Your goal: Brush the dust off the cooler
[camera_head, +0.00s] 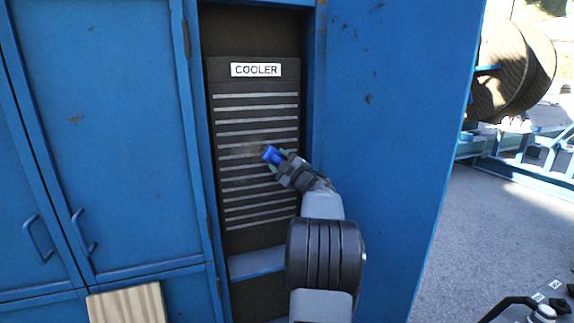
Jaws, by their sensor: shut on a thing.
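The cooler (232,105) is a dark upright panel with several light horizontal slats and a white "COOLER" label (255,69) at its top. It sits in a recess of the blue cabinet. A faint brownish dusty patch (240,148) shows on the slats near the middle. My gripper (276,158) is in front of the middle right of the slats, shut on a small blue object (271,153), seemingly the brush handle. Bristles cannot be made out clearly, and I cannot tell whether the brush touches the slats.
Blue cabinet doors (110,130) with handles stand at the left, and a blue side panel (385,150) at the right. A wooden board (127,304) is at the bottom left. A large cable reel (505,70) stands far right beyond open grey ground (490,225).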

